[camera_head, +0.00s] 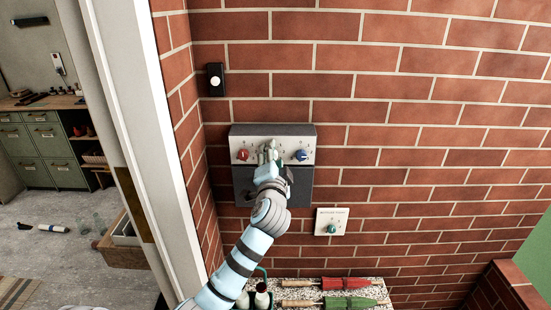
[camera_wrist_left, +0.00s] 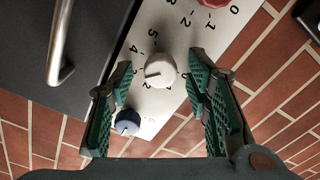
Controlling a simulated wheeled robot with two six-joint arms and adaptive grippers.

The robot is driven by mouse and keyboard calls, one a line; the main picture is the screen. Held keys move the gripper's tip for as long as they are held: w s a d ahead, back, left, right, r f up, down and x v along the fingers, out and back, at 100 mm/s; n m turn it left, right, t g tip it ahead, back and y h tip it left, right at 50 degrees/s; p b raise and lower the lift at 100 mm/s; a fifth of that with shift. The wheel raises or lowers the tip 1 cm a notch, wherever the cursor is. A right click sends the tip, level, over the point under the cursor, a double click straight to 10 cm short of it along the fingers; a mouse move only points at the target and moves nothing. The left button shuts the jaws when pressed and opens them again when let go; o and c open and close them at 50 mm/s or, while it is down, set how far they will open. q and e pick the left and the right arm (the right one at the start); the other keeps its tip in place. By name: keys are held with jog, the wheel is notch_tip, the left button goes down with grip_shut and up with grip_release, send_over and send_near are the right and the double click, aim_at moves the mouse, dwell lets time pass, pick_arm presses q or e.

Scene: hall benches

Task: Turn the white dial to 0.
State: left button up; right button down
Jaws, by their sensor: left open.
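The white dial (camera_wrist_left: 160,69) sits on a pale control panel (camera_head: 270,131) on the brick wall, between a red dial (camera_head: 243,155) and a blue dial (camera_head: 301,155). A dark line on the white dial points to the left in the wrist view; I cannot tell for sure which numeral it meets. My left gripper (camera_head: 268,152) is in front of the panel and hides most of the white dial in the head view. Its green fingers are open, one on each side of the dial, with gaps showing in the wrist view. My right gripper is not in view.
A dark front with a metal handle (camera_wrist_left: 59,42) lies beside the panel. A black switch (camera_head: 216,80) and a white plate with a green knob (camera_head: 332,221) are on the wall. Below, a speckled shelf holds red and green tools (camera_head: 348,284). The wall to the right is clear.

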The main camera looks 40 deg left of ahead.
pick_arm(q)
jog(key=shift+w, duration=0.2)
jog(key=c, duration=0.5)
jog(key=shift+a+f, duration=0.1)
grip_shut()
jog(key=shift+s, duration=0.1)
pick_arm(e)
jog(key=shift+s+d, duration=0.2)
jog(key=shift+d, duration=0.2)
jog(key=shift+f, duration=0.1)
